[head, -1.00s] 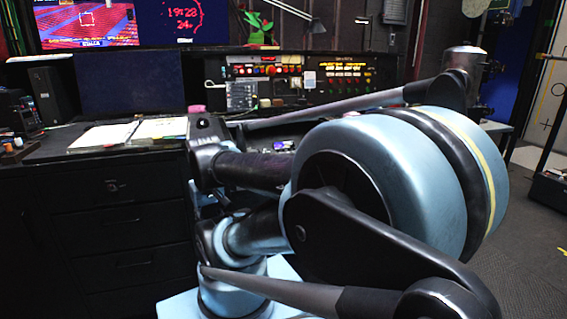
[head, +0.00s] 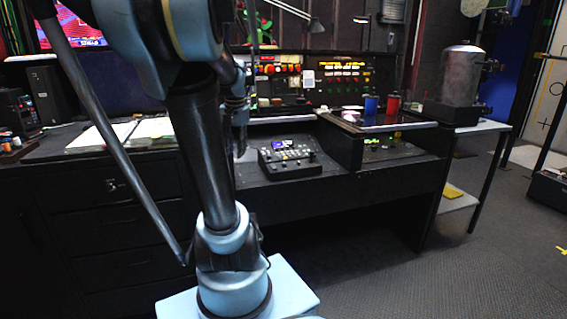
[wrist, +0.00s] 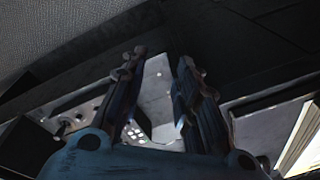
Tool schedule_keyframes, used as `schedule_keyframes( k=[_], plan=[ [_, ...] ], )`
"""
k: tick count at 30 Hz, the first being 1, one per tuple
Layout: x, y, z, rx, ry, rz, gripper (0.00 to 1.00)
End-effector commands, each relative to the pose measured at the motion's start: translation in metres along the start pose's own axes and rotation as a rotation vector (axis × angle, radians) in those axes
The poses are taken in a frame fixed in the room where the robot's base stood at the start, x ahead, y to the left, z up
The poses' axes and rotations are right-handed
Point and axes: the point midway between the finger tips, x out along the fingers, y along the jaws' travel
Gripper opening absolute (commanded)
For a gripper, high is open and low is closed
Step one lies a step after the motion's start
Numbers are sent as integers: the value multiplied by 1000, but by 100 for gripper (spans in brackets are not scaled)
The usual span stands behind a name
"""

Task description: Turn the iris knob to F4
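A small dark control box (head: 290,161) with a lit blue screen and several knobs sits on the desk, right of my arm in the head view. I cannot tell which knob is the iris knob, and no F4 mark is readable. My gripper (wrist: 162,58) shows in the wrist view with its two dark fingers apart and nothing between them. Beyond the fingers, a grey panel (wrist: 90,113) shows a small stick and several light buttons; its labels are not readable. In the head view my gripper is dark and partly hidden by my arm, left of the box.
An open binder (head: 160,130) lies on the desk at left. A lit button panel (head: 340,80) stands behind. A blue can (head: 371,104) and a red can (head: 393,104) stand on the raised section at right. The desktop in front of the control box is clear.

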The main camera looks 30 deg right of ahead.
Motion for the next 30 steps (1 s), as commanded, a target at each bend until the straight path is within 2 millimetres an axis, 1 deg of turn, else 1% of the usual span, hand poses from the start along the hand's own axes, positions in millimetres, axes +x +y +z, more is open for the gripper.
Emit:
schedule_keyframes(
  k=[1, 5, 6, 8, 9, 12, 15, 18, 21, 26, 30],
  plan=[
    [-6, 5, -24, 65, -1, 2, 29],
    [-16, 22, -75, 222, -5, 3, 29],
    [-18, 28, -91, 270, -6, 4, 29],
    [-22, 40, -114, 342, -8, 5, 29],
    [-23, 48, -130, 389, -9, 6, 29],
    [-26, 69, -164, 497, -11, 6, 29],
    [-28, 89, -192, 587, -13, 6, 29],
    [-28, 105, -211, 651, -14, 5, 29],
    [-28, 115, -222, 689, -15, 5, 29],
    [-22, 119, -227, 707, -16, 5, 29],
    [-6, 119, -226, 706, -16, 5, 29]
  ],
)
